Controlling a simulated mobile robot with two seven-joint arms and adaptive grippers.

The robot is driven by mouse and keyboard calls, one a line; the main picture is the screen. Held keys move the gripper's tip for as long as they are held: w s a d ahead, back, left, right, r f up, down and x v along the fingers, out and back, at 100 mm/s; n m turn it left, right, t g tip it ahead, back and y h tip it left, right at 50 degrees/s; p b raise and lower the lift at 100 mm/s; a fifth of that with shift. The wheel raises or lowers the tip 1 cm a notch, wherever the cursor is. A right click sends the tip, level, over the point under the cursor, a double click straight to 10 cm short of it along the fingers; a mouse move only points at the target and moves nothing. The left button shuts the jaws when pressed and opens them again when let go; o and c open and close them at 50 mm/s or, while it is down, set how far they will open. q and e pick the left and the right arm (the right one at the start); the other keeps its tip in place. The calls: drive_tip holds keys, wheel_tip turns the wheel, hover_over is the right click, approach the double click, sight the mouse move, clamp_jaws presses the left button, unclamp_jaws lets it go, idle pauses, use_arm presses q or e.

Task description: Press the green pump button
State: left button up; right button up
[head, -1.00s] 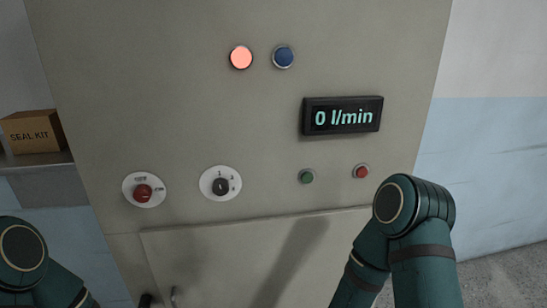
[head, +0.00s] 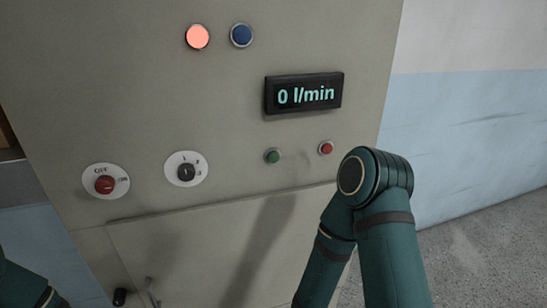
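The green pump button (head: 273,156) is a small round green button in a metal ring on the grey cabinet front, below the display. A red button (head: 326,148) sits just to its right. The display (head: 304,93) reads 0 l/min. Parts of my arms show at the lower left and lower right. Neither gripper is in view, and nothing of mine touches the green button.
A lit salmon-red lamp (head: 198,37) and an unlit-looking blue one (head: 241,35) sit high on the cabinet (head: 130,60). A red rotary knob (head: 105,184) and a black selector (head: 186,172) are left of the buttons. Open floor (head: 480,245) lies at the right.

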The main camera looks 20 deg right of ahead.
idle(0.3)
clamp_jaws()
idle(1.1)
